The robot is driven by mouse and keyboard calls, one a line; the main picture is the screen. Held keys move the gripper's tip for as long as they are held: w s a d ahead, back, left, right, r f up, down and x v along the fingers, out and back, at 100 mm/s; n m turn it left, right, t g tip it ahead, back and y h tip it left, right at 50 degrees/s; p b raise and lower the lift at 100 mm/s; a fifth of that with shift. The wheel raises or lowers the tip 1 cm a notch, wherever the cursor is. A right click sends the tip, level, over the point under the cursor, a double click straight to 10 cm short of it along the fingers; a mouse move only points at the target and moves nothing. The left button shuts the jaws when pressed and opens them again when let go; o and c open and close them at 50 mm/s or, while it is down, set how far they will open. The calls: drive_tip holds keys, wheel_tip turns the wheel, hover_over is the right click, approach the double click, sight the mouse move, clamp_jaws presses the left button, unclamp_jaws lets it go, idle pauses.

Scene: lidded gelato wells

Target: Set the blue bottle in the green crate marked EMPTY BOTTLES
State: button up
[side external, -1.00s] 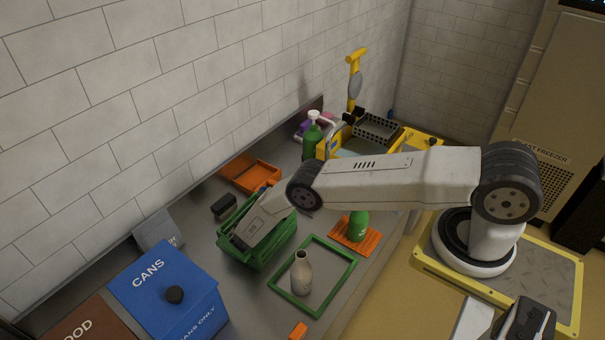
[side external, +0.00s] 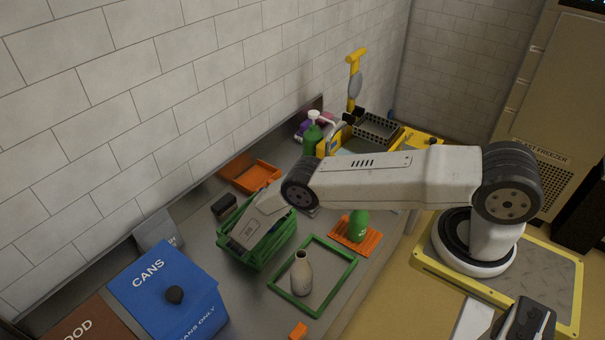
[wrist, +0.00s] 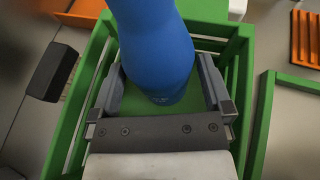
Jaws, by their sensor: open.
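The blue bottle (wrist: 155,50) is in the wrist view, standing over the floor of the green crate (wrist: 262,125). My gripper (wrist: 163,80) is open, with one finger on each side of the bottle and a gap showing beside it. In the side external view the green crate (side external: 268,262) stands on the counter, and my gripper reaches down into it. There my wrist hides most of the crate's inside and the bottle. The crate's marking is not readable.
A beige bottle (side external: 302,274) stands inside a flat green frame (side external: 340,282) right of the crate. A green bottle (side external: 358,228) is on an orange mat (side external: 341,237). A dark block (side external: 223,204), orange tray (side external: 240,184) and blue CANS bin (side external: 200,275) are nearby.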

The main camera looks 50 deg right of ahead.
drive_tip(key=v, duration=1)
drive_tip(key=shift+r, duration=0.1)
idle(0.3)
drive_tip(key=s+d+r+m+g+y, duration=0.25)
drive_tip(key=r+m, duration=0.25)
drive_tip(key=r, duration=0.4)
drive_tip(key=s+d+r+m+g+y, duration=0.1)
drive_tip(key=s+r+m+g+y, duration=0.3)
drive_tip(key=r, duration=0.4)
drive_tip(key=s+r+m+t+y, duration=0.4)
drive_tip(key=s+r+m+y, duration=0.2)
drive_tip(key=s+r+m, duration=0.7)
drive_tip(key=shift+s+d+r, duration=0.15)
drive_tip(key=shift+s+d, duration=0.3)
drive_tip(key=shift+s, duration=0.6)
